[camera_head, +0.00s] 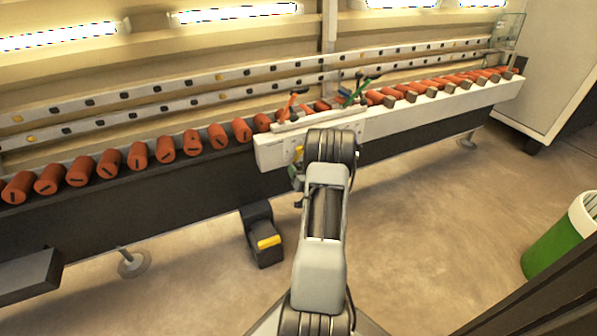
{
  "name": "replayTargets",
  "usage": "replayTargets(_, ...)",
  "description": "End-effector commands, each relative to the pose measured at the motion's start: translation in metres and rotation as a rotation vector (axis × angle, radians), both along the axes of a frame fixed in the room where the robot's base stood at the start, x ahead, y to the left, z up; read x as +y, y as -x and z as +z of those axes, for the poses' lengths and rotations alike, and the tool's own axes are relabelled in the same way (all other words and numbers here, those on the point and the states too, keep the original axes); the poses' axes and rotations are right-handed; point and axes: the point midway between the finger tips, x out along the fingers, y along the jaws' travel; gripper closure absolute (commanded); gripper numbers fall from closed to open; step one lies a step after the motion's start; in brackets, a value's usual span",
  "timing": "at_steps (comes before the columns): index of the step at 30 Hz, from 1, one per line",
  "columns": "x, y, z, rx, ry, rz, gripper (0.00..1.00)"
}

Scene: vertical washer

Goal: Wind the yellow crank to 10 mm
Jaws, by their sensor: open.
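A small yellow part (299,152), which looks like the yellow crank, shows at the front face of the white machine housing (272,150), just left of my arm. My arm reaches up the middle of the view to this housing and covers part of it. My gripper (296,176) shows only as a small dark piece at the left edge of my arm, close below the yellow part. Its jaws are open, and the fingertips are mostly hidden. I cannot tell whether it touches the crank. No readable millimetre scale shows.
Orange rollers (138,155) line the conveyor to both sides. Orange (290,104) and green (358,90) levers stand above the housing. A black pedal box with a yellow top (268,242) sits on the floor. A green bin (560,243) stands at right. The floor between is clear.

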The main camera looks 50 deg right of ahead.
Motion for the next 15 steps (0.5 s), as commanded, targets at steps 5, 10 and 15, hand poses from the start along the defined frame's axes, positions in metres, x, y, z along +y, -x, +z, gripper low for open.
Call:
replayTargets(5,-0.0016,-0.0043,0.0003,-0.001,-0.001,0.0,0.48)
replayTargets(10,-0.0016,-0.0044,0.0004,-0.001,-0.001,0.0,0.48)
replayTargets(15,-0.0015,-0.0043,0.0003,0.0,0.0,0.0,0.59)
